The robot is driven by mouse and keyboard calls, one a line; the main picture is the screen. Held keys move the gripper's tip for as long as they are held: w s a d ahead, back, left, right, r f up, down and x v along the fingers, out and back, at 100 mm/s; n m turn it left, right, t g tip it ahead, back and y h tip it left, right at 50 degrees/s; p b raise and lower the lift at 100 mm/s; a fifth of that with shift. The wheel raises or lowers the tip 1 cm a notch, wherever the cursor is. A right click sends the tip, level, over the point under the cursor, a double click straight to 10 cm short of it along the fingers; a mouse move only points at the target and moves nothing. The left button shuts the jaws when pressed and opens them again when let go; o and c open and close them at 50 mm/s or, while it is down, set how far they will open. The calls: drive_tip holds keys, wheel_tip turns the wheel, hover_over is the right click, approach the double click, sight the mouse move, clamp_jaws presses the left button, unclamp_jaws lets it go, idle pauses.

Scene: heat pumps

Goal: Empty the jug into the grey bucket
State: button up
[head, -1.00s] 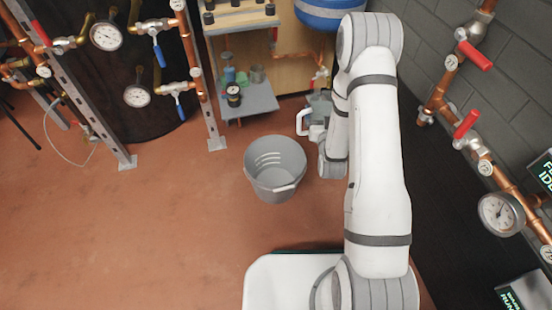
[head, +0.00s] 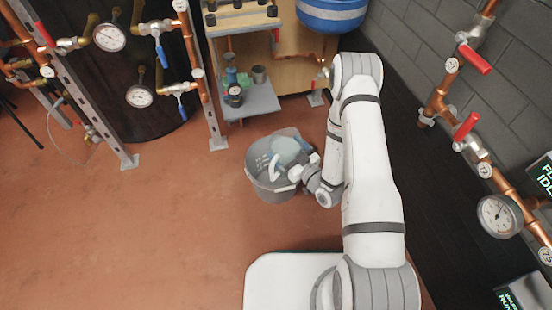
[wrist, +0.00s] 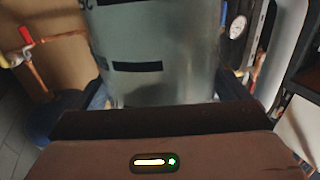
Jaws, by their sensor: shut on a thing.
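The grey bucket (head: 266,187) stands on the red-brown floor near the middle of the head view, with slots in its far wall. The clear, pale jug (head: 288,150) is over the bucket's mouth and looks tilted, with its white handle (head: 274,167) toward the left. My gripper (head: 306,172) is at the bucket's right rim, shut on the jug. In the wrist view the jug's translucent wall (wrist: 155,50) with dark marks fills the space in front of my gripper (wrist: 165,100). I cannot tell how much liquid is in the jug.
A grey low shelf (head: 255,103) with small containers and a gauge stands behind the bucket. Copper pipes with a red-handled valve (head: 474,60) run along the right wall. A metal upright (head: 217,143) stands at the back left. The floor left of the bucket is clear.

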sight(273, 174)
drive_tip(key=s+a+f+n+g+y, duration=0.2)
drive_tip(key=s+a+n+g+y, duration=0.2)
drive_tip(key=s, duration=0.5)
drive_tip(key=shift+s+a+f+g, duration=0.15)
drive_tip(key=shift+a+f+g, duration=0.1)
drive_tip(key=shift+a+g, duration=0.3)
drive_tip(key=shift+p, duration=0.3)
drive_tip(key=p, duration=0.1)
drive_tip(key=w+r+m+g+p, duration=0.1)
drive_tip(key=p, duration=0.1)
drive_tip(key=shift+w+d+r, duration=0.15)
drive_tip(key=shift+d+r, duration=0.05)
drive_tip(key=shift+r, duration=0.1)
drive_tip(key=shift+w+f+m+b, duration=0.15)
drive_tip(key=shift+f+m+b, duration=0.15)
drive_tip(key=shift+f+m, duration=0.2)
drive_tip(key=shift+w+f+m+g+h, duration=0.25)
drive_tip(key=shift+w+f+m+h, duration=0.15)
drive_tip(key=shift+w+f+m, duration=0.2)
drive_tip(key=shift+w+d+r+p, duration=0.1)
drive_tip(key=shift+w+p, duration=0.05)
drive_tip(key=shift+p, duration=0.2)
drive_tip(key=shift+w+m, duration=0.35)
drive_tip(key=shift+m, duration=0.15)
